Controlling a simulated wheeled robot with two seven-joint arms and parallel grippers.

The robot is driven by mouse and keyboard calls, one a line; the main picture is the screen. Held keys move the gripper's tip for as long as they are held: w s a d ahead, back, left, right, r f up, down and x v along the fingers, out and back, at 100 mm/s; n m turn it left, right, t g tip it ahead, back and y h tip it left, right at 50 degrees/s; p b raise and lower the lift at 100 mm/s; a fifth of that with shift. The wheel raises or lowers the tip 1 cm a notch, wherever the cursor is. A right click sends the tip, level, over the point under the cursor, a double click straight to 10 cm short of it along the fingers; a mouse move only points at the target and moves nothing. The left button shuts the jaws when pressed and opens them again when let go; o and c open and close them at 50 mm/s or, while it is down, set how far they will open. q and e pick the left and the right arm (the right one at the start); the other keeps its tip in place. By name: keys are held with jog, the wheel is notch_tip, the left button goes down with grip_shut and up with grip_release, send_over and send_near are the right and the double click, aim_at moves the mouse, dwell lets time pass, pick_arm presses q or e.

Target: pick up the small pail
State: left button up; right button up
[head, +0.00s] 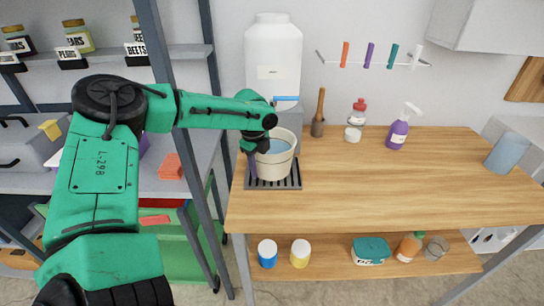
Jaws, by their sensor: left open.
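The small pail (278,166) is cream coloured with a darker band and bluish contents or interior. It stands on a dark slatted grate (282,186) at the left end of the wooden table. My left gripper (256,158) is at the pail's left side, pointing down. One dark finger shows against the left of the pail; the other is hard to make out. The jaws are open, and I cannot tell whether they straddle the pail's wall. My right gripper is not in view.
A large white container (273,62) with a blue tap stands behind the pail. A wooden pestle (319,115), a small red-topped bottle (356,118) and a purple spray bottle (399,128) stand along the back. The table's middle (390,180) is clear. A metal shelf post (172,110) stands left.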

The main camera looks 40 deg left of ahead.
pick_arm(q)
jog(key=shift+a, duration=0.1)
grip_shut()
dwell(1.2)
jog(key=shift+w, duration=0.15)
